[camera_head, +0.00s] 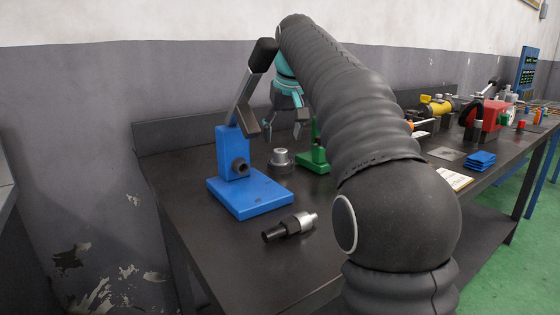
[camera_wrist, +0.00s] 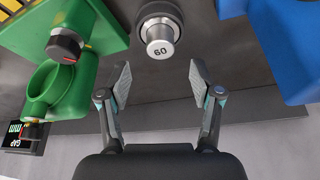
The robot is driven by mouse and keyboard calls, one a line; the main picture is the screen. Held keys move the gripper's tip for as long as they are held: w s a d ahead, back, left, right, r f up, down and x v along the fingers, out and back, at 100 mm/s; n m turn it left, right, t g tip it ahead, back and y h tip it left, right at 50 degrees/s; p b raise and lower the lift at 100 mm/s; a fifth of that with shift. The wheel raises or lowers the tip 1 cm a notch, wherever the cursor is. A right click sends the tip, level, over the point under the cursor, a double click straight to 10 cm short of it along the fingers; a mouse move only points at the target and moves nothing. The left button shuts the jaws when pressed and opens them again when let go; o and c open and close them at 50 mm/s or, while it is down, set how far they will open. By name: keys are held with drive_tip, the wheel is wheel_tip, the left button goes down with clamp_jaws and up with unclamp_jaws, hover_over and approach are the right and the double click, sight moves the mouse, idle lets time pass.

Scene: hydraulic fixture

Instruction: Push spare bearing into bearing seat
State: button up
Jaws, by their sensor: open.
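A round silver metal part (camera_head: 281,158) stands upright on the table between a blue fixture and a green fixture. In the wrist view its top, marked "60" (camera_wrist: 160,47), shows on a wider dark-rimmed round base. I cannot tell whether this is the spare bearing, the bearing seat, or both stacked. My gripper (camera_head: 284,127) is above that part, pointing down; in the wrist view my gripper (camera_wrist: 160,82) is open and empty. The marked part lies just beyond the gap between the fingertips, apart from them. No separate bearing is clearly identifiable.
The blue lever press (camera_head: 250,195) stands close left, its black-handled lever (camera_head: 255,80) raised. A green device (camera_head: 314,162) stands close right. A black-and-silver cylindrical tool (camera_head: 290,227) lies in front. Blue stacked plates (camera_head: 479,160) are further right.

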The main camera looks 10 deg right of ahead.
sight(280, 149)
drive_tip(key=shift+x, duration=3)
clamp_jaws()
drive_tip(key=shift+r, duration=0.2)
drive_tip(key=shift+r, duration=4.75)
drive_tip(key=shift+r, duration=0.1)
